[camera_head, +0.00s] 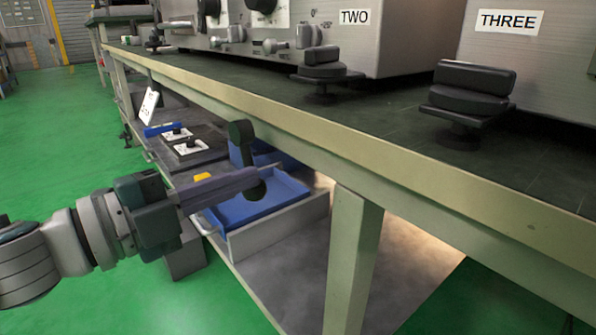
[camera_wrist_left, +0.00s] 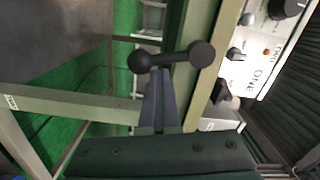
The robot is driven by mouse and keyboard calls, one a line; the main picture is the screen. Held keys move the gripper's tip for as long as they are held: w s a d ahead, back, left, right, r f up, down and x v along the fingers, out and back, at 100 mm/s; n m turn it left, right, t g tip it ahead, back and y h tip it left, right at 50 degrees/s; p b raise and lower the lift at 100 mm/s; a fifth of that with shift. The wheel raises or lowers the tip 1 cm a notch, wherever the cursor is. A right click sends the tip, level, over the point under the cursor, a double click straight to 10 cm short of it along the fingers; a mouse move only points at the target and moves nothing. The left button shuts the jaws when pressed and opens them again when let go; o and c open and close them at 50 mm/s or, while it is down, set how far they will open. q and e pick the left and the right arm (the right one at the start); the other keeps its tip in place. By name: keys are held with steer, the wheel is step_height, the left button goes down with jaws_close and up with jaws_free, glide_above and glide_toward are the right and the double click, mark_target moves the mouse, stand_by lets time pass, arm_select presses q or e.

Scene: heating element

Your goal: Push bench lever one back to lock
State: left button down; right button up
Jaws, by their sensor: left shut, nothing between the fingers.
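The dark bench lever with a ball at each end (camera_head: 242,132) is at the bench's front edge; my gripper crosses over its lower part in the head view. Both balls and the bar between them show in the wrist view (camera_wrist_left: 171,59). My left gripper (camera_head: 268,175) is shut and empty, its fingers pointing right. In the wrist view its fingertips (camera_wrist_left: 158,76) are right by the lever's bar, near the left ball. I cannot tell whether they touch it. The box labelled ONE (camera_wrist_left: 268,70) shows in the wrist view. My right gripper is not in view.
The bench's pale front rail (camera_head: 330,142) runs diagonally above my left gripper, with a bench leg (camera_head: 352,265) to its right. A blue-lined drawer (camera_head: 285,222) lies open under the bench. Dark clamps (camera_head: 470,92) stand on the bench top. Green floor is clear at left.

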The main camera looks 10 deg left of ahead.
arm_select(q)
steer(key=shift+w+a+f, duration=0.2)
steer(key=shift+a+f, duration=0.05)
steer(key=shift+a, duration=0.1)
stand_by(0.5)
